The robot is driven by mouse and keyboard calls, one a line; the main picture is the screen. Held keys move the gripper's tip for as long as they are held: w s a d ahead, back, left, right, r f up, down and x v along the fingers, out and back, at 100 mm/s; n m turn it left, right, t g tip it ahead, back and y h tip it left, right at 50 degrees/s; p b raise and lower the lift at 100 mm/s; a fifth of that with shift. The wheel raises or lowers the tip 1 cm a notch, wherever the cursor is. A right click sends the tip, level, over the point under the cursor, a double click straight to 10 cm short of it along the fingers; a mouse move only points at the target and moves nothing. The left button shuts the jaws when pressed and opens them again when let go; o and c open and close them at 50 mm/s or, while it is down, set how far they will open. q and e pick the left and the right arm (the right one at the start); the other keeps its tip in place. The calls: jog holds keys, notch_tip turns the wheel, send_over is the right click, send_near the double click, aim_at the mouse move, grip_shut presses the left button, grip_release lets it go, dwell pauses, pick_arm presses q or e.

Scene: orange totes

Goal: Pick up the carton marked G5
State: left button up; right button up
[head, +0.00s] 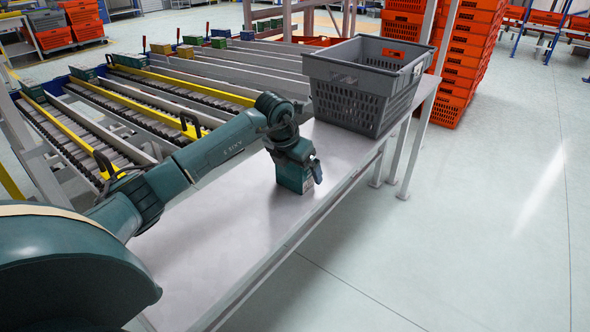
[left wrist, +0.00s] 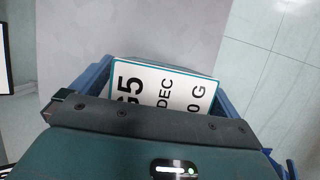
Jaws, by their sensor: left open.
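The carton marked G5 (head: 292,181) is a small dark green box standing on the grey metal table (head: 225,215). In the left wrist view its white label (left wrist: 165,88) reads G5, DEC and part of a weight, turned sideways. My left gripper (head: 300,166) is right over the carton and hides its top in the head view. In the left wrist view the blue fingers stand on either side of the carton, and the jaws are open. I cannot tell whether a finger touches it. My right gripper is not in view.
A grey crate (head: 341,95) stands on the table's far end, close beyond my left gripper. Roller lanes with yellow rails (head: 150,73) run along the table's left side, with several small cartons at their far ends. Stacked orange totes (head: 468,55) stand behind. The floor at right is clear.

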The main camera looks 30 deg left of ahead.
pick_arm(q)
jog(key=shift+c, duration=0.2)
jog(key=c, duration=1.1)
